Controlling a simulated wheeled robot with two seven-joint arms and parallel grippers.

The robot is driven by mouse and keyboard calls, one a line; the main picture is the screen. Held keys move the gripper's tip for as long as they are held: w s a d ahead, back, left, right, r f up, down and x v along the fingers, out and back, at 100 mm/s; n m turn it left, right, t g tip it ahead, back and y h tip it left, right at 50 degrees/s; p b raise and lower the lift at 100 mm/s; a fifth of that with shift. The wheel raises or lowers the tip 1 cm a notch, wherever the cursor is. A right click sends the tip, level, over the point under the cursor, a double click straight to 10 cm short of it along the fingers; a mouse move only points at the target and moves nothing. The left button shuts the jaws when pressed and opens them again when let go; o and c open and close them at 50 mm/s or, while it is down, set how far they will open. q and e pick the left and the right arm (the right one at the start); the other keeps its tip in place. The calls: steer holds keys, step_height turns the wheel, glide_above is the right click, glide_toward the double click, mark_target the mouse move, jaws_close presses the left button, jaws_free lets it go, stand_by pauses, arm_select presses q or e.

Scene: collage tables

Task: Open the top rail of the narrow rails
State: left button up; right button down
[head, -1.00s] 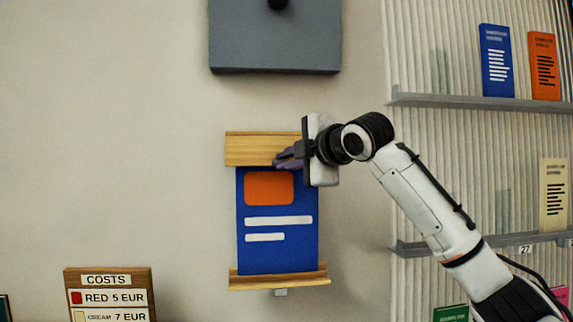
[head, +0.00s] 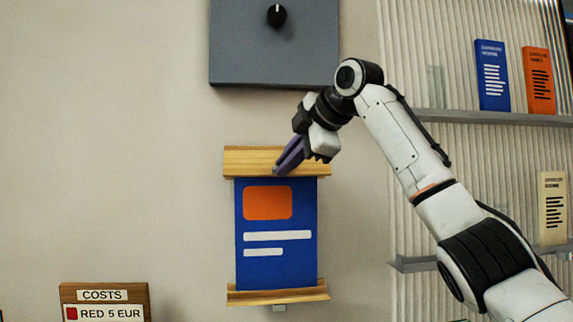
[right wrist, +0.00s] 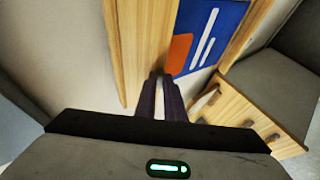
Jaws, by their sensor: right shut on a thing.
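The narrow rails hold a blue poster (head: 277,265) with an orange block and white bars on the wall. The light wooden top rail (head: 240,162) runs along the poster's upper edge, and the wooden bottom rail (head: 305,294) along its lower edge. My right gripper (head: 279,171) reaches down from the upper right, its fingers in front of the top rail's lower edge. In the right wrist view the fingers (right wrist: 160,85) are close together at the top rail (right wrist: 140,40), beside the poster (right wrist: 212,28). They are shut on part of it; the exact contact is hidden. My left gripper is out of view.
A grey panel with a black knob (head: 277,15) hangs above the rails. Shelves (head: 500,117) with upright booklets stand at the right. A wooden COSTS sign (head: 136,291) is at the lower left. The wall left of the rails is clear.

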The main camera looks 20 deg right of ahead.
steer(key=c, duration=1.8)
jaws_free()
steer(key=shift+c, duration=0.2)
steer(key=b+v, duration=0.1)
steer(key=v, duration=0.9)
steer(key=shift+s+r, duration=0.1)
steer(key=shift+s, duration=0.05)
